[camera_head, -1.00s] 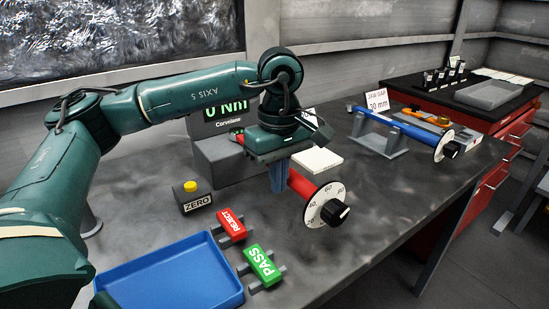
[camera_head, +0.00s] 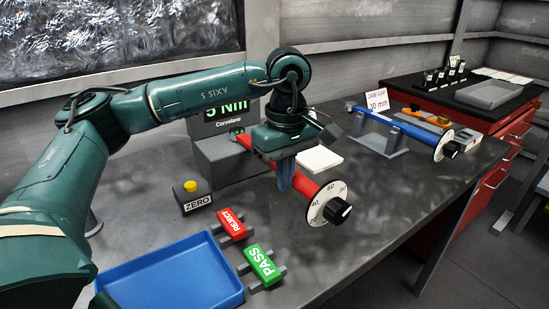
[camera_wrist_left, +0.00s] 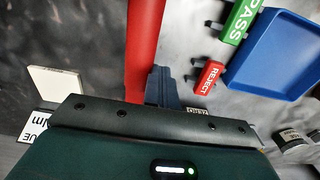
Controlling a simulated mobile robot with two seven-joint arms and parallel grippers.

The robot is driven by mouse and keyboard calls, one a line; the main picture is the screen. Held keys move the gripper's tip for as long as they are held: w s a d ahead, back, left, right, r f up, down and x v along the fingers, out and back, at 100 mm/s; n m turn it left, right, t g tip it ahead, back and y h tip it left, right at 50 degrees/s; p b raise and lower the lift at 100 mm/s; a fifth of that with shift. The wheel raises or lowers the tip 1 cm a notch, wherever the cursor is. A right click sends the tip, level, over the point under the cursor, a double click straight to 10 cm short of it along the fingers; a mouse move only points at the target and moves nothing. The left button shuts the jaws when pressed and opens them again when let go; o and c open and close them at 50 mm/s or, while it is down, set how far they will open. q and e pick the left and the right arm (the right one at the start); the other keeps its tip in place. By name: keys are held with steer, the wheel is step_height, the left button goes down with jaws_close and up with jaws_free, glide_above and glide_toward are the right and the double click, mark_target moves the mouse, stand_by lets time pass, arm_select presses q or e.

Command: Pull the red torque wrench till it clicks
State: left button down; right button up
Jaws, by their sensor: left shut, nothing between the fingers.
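The red torque wrench (camera_head: 308,187) reaches out from the grey tester (camera_head: 220,160) toward the front right. Its white dial (camera_head: 324,206) has a black knob at the end. The tester's display (camera_head: 226,109) reads 5 Nm. My left gripper (camera_head: 285,177) is shut and empty, its blue-grey fingers pointing down on the left side of the handle. In the left wrist view the shut fingers (camera_wrist_left: 162,86) stand right beside the red shaft (camera_wrist_left: 146,45) and look to touch it. The wrench's far end is partly hidden by my gripper. My right gripper is out of view.
A yellow ZERO button (camera_head: 191,187), a red REJECT block (camera_head: 232,224), a green PASS block (camera_head: 262,265) and a blue tray (camera_head: 233,296) lie left and in front. A blue wrench (camera_head: 405,126) rests on a stand at the right. The table right of the dial is clear.

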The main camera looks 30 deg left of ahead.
arm_select(q)
steer(key=shift+w+d+p, duration=0.15)
steer(key=shift+w+d, duration=0.05)
steer(key=shift+w, duration=0.45)
steer(key=shift+w+d+p, duration=0.1)
steer(key=shift+w+d, duration=0.15)
steer(key=shift+w, duration=0.4)
steer(key=shift+w+d+p, duration=0.15)
steer(key=shift+w+d, duration=0.05)
steer(key=shift+w, duration=0.45)
stand_by(0.8)
steer(key=shift+w+d+p, duration=0.3)
steer(key=shift+w+p, duration=0.05)
steer(key=shift+w, duration=0.55)
steer(key=shift+w+d+p, duration=0.25)
steer(key=shift+w+p, duration=0.05)
steer(key=shift+w, duration=0.6)
stand_by(0.8)
steer(key=shift+s, duration=0.1)
steer(key=s+a+b, duration=0.2)
steer(key=s+a, duration=0.1)
steer(key=s, duration=0.6)
stand_by(1.3)
stand_by(0.4)
